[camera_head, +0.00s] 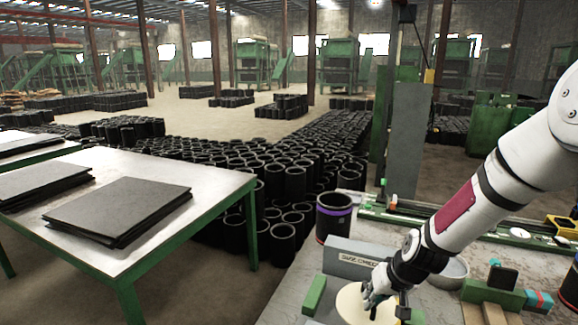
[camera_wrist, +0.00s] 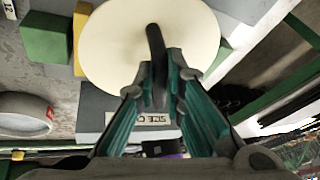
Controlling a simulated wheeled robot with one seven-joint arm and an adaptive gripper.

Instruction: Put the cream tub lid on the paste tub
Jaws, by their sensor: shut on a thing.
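The cream tub lid (camera_head: 352,306) is a flat round disc with a dark upright handle (camera_wrist: 156,60). My gripper (camera_head: 376,293) is shut on that handle, and the lid's pale face (camera_wrist: 112,48) fills the top middle of the wrist view. The frames do not clearly show whether the lid is clear of what lies under it. A round grey tub (camera_head: 455,273), which looks like the paste tub, stands to the right of the lid, partly hidden by my arm. In the wrist view the tub (camera_wrist: 40,104) is at the left edge, apart from the lid and with no lid on it.
A grey block marked SIZE CHEC (camera_head: 350,257) stands behind the lid. A black sleeve with a purple band (camera_head: 334,222) stands beyond it. A green block (camera_head: 314,295) lies left of the lid; wooden and coloured blocks (camera_head: 495,293) lie to the right.

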